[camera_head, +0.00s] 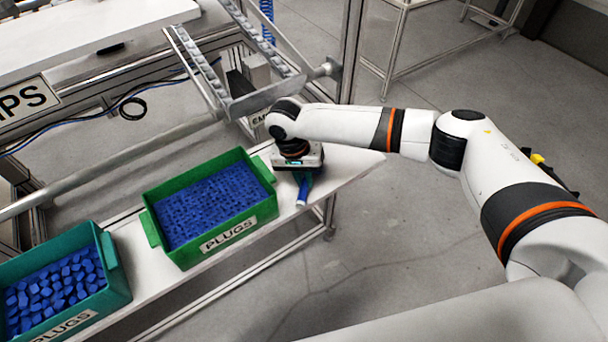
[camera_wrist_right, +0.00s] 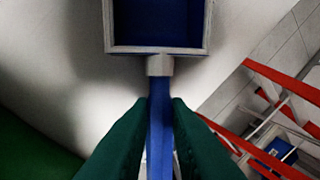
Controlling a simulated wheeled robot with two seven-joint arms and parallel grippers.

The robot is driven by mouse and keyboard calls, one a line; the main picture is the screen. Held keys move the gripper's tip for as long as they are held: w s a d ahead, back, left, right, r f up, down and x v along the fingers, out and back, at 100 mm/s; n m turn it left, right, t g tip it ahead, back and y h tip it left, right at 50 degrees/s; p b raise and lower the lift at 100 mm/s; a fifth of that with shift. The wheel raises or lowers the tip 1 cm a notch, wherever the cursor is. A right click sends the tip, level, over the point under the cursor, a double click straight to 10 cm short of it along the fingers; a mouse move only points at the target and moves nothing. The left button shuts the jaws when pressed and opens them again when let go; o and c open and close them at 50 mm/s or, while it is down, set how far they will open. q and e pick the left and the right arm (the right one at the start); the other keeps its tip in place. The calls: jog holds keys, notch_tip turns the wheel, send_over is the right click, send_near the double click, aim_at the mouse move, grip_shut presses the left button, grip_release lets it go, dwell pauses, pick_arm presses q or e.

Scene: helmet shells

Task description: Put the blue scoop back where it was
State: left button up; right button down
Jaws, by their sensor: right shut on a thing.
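My right gripper (camera_head: 304,178) points down over the right end of the white shelf, beside the green bin of small plugs. In the right wrist view its two green fingers (camera_wrist_right: 160,108) are shut on the handle of the blue scoop (camera_wrist_right: 160,122). The scoop's square pan, blue inside with a pale rim, shows at the top of that view, past a grey collar. In the head view only a small blue and white part of the scoop (camera_head: 302,191) shows under the gripper. I cannot tell whether it touches the shelf. My left gripper is out of view.
A green bin (camera_head: 149,229) full of small blue plugs stands left of my right gripper. A teal bin (camera_head: 110,251) with larger blue plugs is further left. The white shelf (camera_head: 345,163) is bare at its right end. A metal conveyor frame (camera_head: 250,104) stands close behind.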

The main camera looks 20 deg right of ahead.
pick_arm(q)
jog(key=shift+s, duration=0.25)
pick_arm(e)
jog(key=shift+f, duration=0.1)
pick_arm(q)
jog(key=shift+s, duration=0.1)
pick_arm(e)
jog(key=c, duration=1.4)
grip_release()
jog(key=shift+o, duration=0.2)
